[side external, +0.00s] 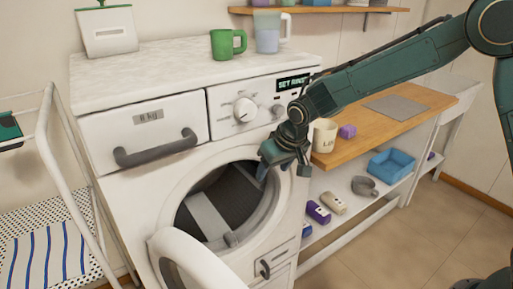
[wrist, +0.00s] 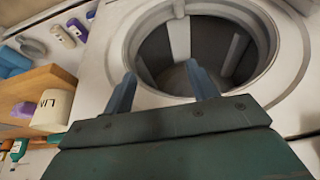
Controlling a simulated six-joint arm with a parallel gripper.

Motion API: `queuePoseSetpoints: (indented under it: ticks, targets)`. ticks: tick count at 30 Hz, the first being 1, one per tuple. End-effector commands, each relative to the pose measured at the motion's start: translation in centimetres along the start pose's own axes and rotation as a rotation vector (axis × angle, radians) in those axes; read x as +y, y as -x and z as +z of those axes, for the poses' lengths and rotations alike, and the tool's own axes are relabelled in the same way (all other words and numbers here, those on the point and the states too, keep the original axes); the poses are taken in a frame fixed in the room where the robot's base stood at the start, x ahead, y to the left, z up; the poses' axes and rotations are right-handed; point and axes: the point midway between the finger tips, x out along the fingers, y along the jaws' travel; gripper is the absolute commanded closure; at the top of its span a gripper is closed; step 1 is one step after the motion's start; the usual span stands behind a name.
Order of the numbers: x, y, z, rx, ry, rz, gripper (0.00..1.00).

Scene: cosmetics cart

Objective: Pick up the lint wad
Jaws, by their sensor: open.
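My gripper (side external: 283,166) is in front of the upper right of the washing machine's open round doorway. In the wrist view my gripper (wrist: 160,72) shows two blue-grey fingers apart, with nothing between them, pointing toward the dark drum (wrist: 205,75). In the side view the drum (side external: 222,205) has pale paddles inside. I cannot make out a lint wad for certain in either view. A small greyish lump (side external: 231,239) at the drum's lower front may be part of the drum or something lying there.
The open white door (side external: 180,246) swings out at the front left. A cream cup (side external: 324,135) with partly readable lettering and a purple block (side external: 347,131) stand on the wooden bench (side external: 425,115). Bottles and a blue tray (side external: 391,164) sit on the lower shelf.

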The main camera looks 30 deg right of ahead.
Motion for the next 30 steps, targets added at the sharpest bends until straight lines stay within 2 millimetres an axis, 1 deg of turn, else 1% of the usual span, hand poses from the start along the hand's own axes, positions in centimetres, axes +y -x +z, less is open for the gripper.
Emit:
queuePoseSetpoints:
  ticks: [1,9,15,18,21,24,27,30]
  targets:
    - [-0.7,-1.6,0.0,-0.007,0.004,0.001,0.42]
    - [-3.6,-9.1,0.3,-0.015,0.010,0.006,0.42]
    - [-5.6,-14.6,1.4,-0.020,0.017,0.011,0.42]
    - [-6.5,-17.0,2.2,-0.022,0.021,0.012,0.42]
    - [-7.0,-18.9,2.8,-0.022,0.024,0.013,0.42]
    - [-7.4,-20.0,3.2,-0.021,0.024,0.014,0.42]
    - [-7.6,-20.5,3.5,-0.021,0.025,0.014,0.42]
    - [-7.6,-20.6,3.5,-0.020,0.025,0.014,0.42]
